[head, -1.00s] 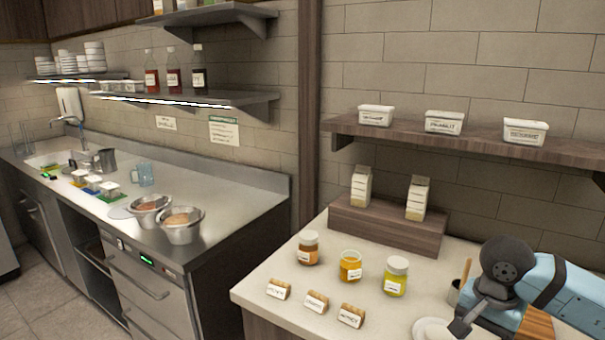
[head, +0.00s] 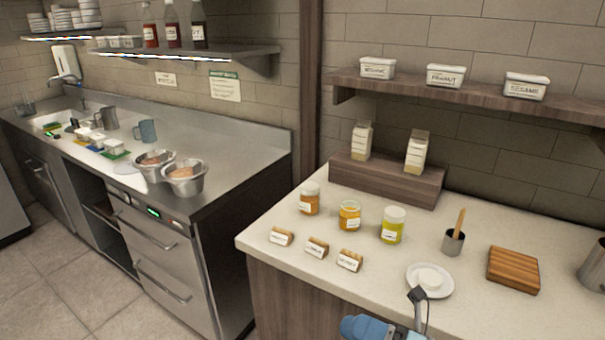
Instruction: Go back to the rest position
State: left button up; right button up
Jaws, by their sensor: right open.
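My right gripper (head: 418,296) shows at the bottom of the head view, in front of the counter's front edge and just below a white plate (head: 446,289). It is open, and I see nothing held in it. Its blue arm part comes in at the bottom edge. Whether a fingertip overlaps the plate's rim or touches it is hard to tell. A small white round dish (head: 430,278) sits on the plate. My left gripper is out of the picture.
On the right counter (head: 300,239) stand three jars (head: 349,215), three label blocks (head: 317,247), a metal cup (head: 453,242) with a wooden stick and a wooden board (head: 513,270). A shelf (head: 470,98) with three white tubs is above. Two metal bowls (head: 184,180) stand on the steel counter.

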jog(key=s+d+f+m+t+h, duration=0.1)
jog(key=s+d+f+m+h, duration=0.2)
jog(key=f+m+h, duration=0.55)
jog(key=s+d+f+m+t+h, duration=0.2)
jog(key=s+d+f+m+h, duration=0.15)
jog(key=f+m, duration=0.85)
jog(key=s+d+f+m+t+h, duration=0.1)
jog(key=s+d+f+m+h, duration=0.35)
jog(key=m, duration=1.05)
notch_tip(320, 180, up, 9)
jog(key=s+h+p, duration=0.1)
jog(key=p, duration=1.2)
jog(key=shift+a+r, duration=0.15)
jog(key=shift+s, duration=0.1)
